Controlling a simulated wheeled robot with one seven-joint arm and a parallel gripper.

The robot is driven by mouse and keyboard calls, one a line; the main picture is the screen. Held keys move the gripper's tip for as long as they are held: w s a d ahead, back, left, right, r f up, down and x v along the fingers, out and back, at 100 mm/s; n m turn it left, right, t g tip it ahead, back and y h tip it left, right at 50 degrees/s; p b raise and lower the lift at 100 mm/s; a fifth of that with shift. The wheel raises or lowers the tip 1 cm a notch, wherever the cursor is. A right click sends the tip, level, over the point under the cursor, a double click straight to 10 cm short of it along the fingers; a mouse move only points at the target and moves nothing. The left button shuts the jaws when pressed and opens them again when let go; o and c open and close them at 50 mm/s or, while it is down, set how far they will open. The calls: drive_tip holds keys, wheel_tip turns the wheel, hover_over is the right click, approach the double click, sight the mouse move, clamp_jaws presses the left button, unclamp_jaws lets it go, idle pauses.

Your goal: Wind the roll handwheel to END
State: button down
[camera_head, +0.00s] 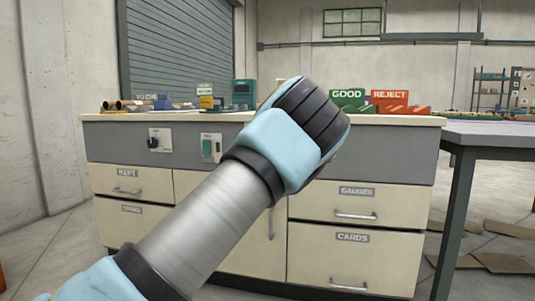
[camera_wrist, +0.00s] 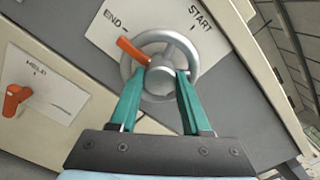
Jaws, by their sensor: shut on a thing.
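In the wrist view the roll handwheel (camera_wrist: 196,62) is a silver ring with a round hub, mounted on a white plate. Its orange grip or pointer (camera_wrist: 132,50) points to the upper left, close to the END mark (camera_wrist: 113,19) and slightly to the left of its tick. The START mark (camera_wrist: 201,19) is at the upper right of the plate. My gripper (camera_wrist: 165,76) has its two green fingers closed on either side of the hub. In the head view my arm hides the handwheel and the fingertips.
An orange knob (camera_wrist: 13,99) on another white plate sits left of the handwheel. GOOD (camera_head: 346,94) and REJECT (camera_head: 389,94) bins stand on top. A table (camera_head: 490,131) adjoins at right.

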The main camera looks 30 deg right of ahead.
drive_tip(key=shift+f, duration=0.1)
drive_tip(key=shift+c, duration=1.8)
unclamp_jaws()
drive_tip(key=p+v, duration=0.2)
drive_tip(key=v, duration=0.8)
drive_tip(key=shift+s+a, duration=0.3)
